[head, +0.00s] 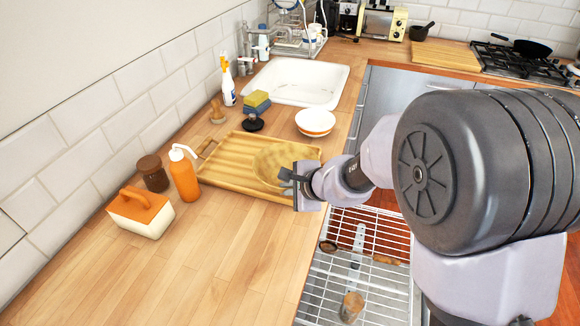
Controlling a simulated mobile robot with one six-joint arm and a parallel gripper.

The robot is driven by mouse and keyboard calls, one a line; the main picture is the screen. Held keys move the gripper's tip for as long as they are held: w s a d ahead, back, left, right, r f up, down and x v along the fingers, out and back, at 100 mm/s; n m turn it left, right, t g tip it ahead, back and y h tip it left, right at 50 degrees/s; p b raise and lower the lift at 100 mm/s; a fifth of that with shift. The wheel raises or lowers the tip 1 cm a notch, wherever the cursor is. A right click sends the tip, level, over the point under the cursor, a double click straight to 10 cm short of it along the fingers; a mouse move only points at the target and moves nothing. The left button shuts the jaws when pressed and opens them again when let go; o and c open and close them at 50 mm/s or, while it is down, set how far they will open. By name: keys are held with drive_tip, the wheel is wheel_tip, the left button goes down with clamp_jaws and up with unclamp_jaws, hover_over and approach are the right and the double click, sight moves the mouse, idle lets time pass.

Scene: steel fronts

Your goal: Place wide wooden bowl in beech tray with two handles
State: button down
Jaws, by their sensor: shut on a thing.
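The wide wooden bowl (270,163) is over the right part of the beech tray (225,170). My gripper (288,180) is shut on the bowl's near right side. The bowl looks slightly tilted, and I cannot tell whether its base touches the tray. The tray lies on the wooden counter, with its left handle (207,147) in view.
An orange pump bottle (185,176), a brown jar (153,173) and an orange-lidded box (141,211) stand left of the tray. A white bowl (315,122) and sponges (257,102) are behind it. An open dishwasher rack (360,265) lies below the counter edge.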

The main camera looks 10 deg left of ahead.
drive_tip(key=w, duration=0.2)
drive_tip(key=w+a, duration=0.1)
drive_tip(key=w, duration=0.1)
drive_tip(key=shift+a+f+p, duration=0.15)
drive_tip(key=shift+p, duration=0.2)
wheel_tip(320, 180, down, 4)
drive_tip(key=shift+b, duration=1.2)
drive_tip(key=shift+r, duration=0.2)
drive_tip(key=shift+f, duration=0.2)
drive_tip(key=c, duration=1.9)
unclamp_jaws()
drive_tip(key=shift+r, duration=0.1)
